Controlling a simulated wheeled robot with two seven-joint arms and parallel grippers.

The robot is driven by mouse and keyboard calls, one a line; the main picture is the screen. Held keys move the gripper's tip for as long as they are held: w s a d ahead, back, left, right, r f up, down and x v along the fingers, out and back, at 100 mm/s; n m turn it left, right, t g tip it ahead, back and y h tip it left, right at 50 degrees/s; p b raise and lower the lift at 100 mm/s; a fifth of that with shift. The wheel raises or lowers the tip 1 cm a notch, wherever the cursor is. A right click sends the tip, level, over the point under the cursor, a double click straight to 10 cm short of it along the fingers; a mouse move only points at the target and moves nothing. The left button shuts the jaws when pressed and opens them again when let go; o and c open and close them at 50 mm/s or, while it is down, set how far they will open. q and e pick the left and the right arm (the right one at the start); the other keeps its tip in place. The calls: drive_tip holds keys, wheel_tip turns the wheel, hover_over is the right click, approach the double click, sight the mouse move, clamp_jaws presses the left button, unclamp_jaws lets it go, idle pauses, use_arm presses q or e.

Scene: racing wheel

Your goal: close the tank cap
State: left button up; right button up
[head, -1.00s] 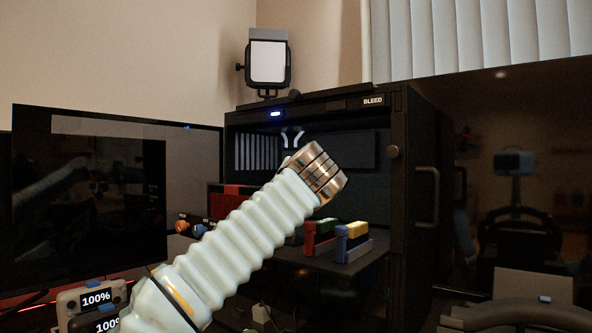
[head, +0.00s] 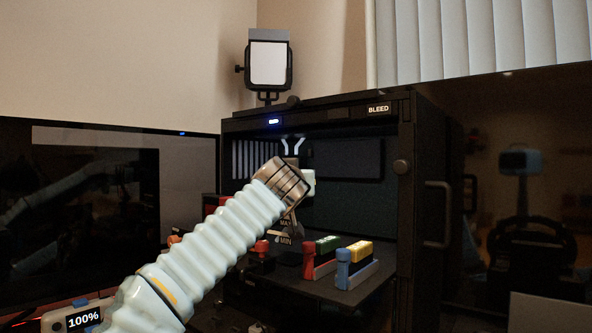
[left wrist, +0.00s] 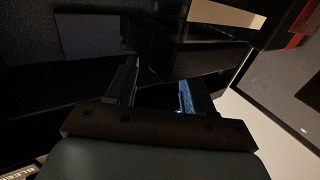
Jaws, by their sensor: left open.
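My left arm reaches up from the lower left in the head view, and its copper-coloured wrist end (head: 282,183) is inside the black cabinet. In the left wrist view my left gripper (left wrist: 158,80) is open, its two fingers apart with a dark block (left wrist: 195,62) just beyond them. A tank with MAX and MIN marks (head: 286,236) shows partly behind and below the wrist in the head view. Its cap cannot be clearly made out. A pale piece (head: 309,181) shows just right of the wrist; I cannot tell what it is. My right gripper is not in view.
The black cabinet (head: 403,240) has a BLEED label and a side handle. Red-green (head: 320,258) and blue-yellow (head: 355,263) blocks stand on its shelf, right of the tank. Dark screens flank it left (head: 80,220) and right. A lamp (head: 268,63) stands on top.

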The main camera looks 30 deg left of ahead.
use_arm(q)
drive_tip(key=p+x, duration=0.1)
drive_tip(key=x, duration=0.2)
drive_tip(key=shift+r, duration=0.15)
drive_tip(key=shift+w+a, duration=0.3)
drive_tip(key=shift+w, duration=0.25)
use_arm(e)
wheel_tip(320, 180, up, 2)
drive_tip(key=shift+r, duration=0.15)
use_arm(q)
clamp_jaws()
